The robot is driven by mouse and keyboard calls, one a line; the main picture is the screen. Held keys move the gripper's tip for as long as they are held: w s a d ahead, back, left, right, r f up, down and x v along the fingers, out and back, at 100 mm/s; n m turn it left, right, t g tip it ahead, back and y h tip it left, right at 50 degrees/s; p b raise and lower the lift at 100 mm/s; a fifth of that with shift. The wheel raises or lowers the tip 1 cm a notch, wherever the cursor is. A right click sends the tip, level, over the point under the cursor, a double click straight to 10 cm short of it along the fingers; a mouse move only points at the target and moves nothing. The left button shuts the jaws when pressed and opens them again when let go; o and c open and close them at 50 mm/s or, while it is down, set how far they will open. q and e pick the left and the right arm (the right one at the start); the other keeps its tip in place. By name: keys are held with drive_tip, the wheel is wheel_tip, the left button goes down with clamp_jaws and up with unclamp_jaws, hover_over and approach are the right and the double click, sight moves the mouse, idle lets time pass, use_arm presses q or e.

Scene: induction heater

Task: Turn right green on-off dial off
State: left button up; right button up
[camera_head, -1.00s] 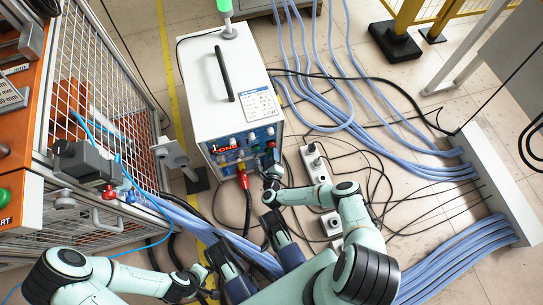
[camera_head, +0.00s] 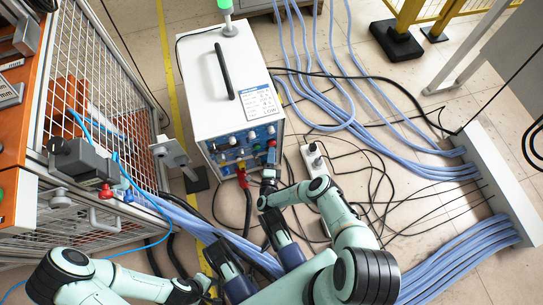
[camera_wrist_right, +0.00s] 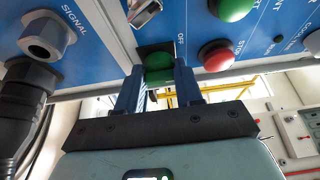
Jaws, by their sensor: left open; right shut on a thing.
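The white induction heater (camera_head: 206,80) stands on the floor with its blue control panel (camera_head: 239,150) facing me. In the right wrist view, the green on-off dial (camera_wrist_right: 158,62) lies between the fingers of my right gripper (camera_wrist_right: 158,80), beside the word OFF on the panel. The right gripper is shut on this dial. In the head view the right gripper (camera_head: 270,152) is at the panel's right side and hides the dial. My left gripper (camera_head: 247,232) is open and empty in front of the heater, its two blue fingers wide apart.
Near the dial are a green button (camera_wrist_right: 232,8), a red stop button (camera_wrist_right: 216,56) and, left, a signal connector (camera_wrist_right: 47,38) with a black plug. A white power strip (camera_head: 314,165) and cables lie right of the heater. A mesh cage (camera_head: 100,110) stands left.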

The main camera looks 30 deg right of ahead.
use_arm(q)
drive_tip(key=shift+s+f, duration=0.1)
drive_tip(key=shift+s, duration=0.2)
use_arm(e)
drive_tip(key=n+t, duration=0.2)
drive_tip(key=n, duration=0.2)
drive_tip(key=n+t, duration=0.1)
drive_tip(key=n, duration=0.4)
drive_tip(key=shift+w+d+f+t, duration=0.1)
drive_tip(key=shift+d+f+t, duration=0.05)
drive_tip(key=shift+t, duration=0.25)
drive_tip(key=shift+n, duration=0.5)
drive_tip(key=o, duration=1)
drive_tip(key=shift+o, duration=0.2)
drive_tip(key=shift+f, duration=0.15)
